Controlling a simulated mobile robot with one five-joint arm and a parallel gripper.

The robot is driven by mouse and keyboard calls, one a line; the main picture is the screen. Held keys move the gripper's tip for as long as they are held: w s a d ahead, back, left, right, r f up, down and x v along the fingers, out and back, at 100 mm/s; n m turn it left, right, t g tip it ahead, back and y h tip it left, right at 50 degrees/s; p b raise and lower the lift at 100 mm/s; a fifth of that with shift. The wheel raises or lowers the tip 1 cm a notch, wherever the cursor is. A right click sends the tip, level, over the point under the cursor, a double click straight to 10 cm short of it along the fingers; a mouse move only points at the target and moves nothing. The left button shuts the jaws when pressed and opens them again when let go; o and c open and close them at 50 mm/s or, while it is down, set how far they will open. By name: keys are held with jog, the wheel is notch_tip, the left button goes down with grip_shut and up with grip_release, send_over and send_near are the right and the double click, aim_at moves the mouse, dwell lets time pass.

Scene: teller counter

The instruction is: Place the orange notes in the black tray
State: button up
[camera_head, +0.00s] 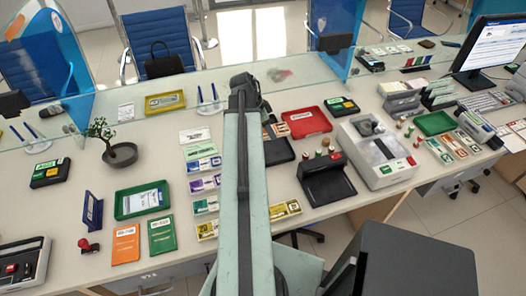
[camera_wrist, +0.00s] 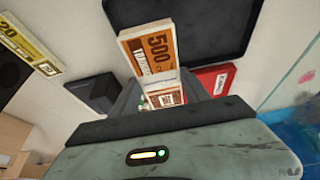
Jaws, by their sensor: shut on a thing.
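My gripper (camera_wrist: 156,88) is shut on an orange note bundle marked 500 (camera_wrist: 150,48), which juts out past the fingers in the wrist view. A second orange-and-white printed face (camera_wrist: 165,96) shows between the fingers; I cannot tell whether it is a separate bundle. The black tray (camera_wrist: 215,28) lies beyond the held notes, which overlap its left part in the picture. I cannot tell their height above it. In the head view the black tray (camera_head: 280,152) is partly hidden by my arm, and orange-brown notes (camera_head: 282,130) show just behind it. The fingertips are hidden there.
A red tray (camera_head: 305,121) stands right of the black tray and also shows in the wrist view (camera_wrist: 213,78). A black card device (camera_head: 325,180) and a grey machine (camera_head: 378,150) stand to the right. Stacked coloured notes (camera_head: 203,185) lie left of my arm. A glass screen runs along the back.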

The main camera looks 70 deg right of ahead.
aim_at(272, 153)
notch_tip(272, 153, down, 12)
jog(key=b, duration=1)
jog(key=shift+r, duration=0.35)
jog(key=shift+f, duration=0.25)
jog(key=o, duration=1.6)
jog(key=shift+r, duration=0.1)
jog(key=shift+r+p, duration=0.55)
jog(key=shift+p, duration=0.05)
jog(key=p+v, duration=1)
jog(key=v, duration=0.1)
jog(key=shift+w+a+r, duration=0.15)
